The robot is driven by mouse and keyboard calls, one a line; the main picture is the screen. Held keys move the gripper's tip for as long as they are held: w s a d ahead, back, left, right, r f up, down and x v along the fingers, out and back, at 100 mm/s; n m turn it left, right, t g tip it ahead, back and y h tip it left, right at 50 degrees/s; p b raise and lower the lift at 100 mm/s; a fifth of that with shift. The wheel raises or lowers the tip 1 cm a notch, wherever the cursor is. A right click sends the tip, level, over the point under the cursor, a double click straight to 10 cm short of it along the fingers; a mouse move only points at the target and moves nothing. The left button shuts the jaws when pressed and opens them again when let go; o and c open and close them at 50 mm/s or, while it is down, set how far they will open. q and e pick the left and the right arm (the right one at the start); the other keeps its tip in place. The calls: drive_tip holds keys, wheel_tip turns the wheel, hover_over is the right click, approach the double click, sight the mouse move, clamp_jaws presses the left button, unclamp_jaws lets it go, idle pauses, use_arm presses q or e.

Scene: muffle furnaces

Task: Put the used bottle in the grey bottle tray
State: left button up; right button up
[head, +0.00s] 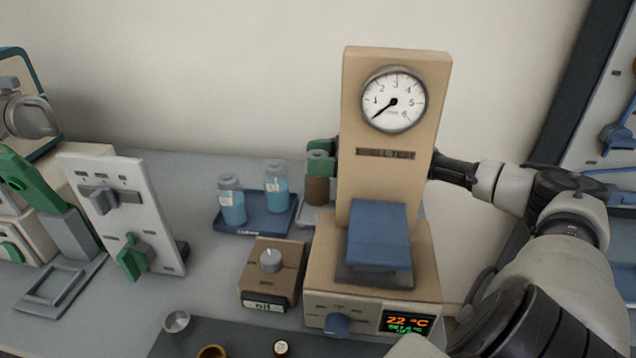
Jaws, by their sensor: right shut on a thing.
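The used bottle (317,190) is brown with a grey-green cap and is upright, left of the tan gauge column. My right gripper (321,152) is shut on it near the cap; its green fingers show beside the column, which hides the rest of the hand. My right arm passes behind the column from the right. The grey bottle tray (312,217) is light grey and partly hidden by the tan instrument. The bottle is at this tray; I cannot tell whether its base touches it. My left gripper is not in view.
The tan instrument (397,200) with a dial and blue block stands close in front of the arm. A blue tray (255,226) with two blue bottles (232,205) (276,187) is just left. A small hotplate-like box (256,285) stands in front. A grey switch panel (118,205) is further left.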

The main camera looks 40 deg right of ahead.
wheel_tip(320, 180, down, 4)
drive_tip(key=shift+r+b, duration=0.15)
drive_tip(key=shift+b, duration=0.15)
drive_tip(key=shift+f, duration=0.45)
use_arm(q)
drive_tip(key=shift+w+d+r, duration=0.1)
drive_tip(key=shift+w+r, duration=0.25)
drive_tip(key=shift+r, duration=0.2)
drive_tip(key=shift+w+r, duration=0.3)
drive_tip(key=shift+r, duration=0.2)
use_arm(e)
drive_tip(key=o, duration=1.4)
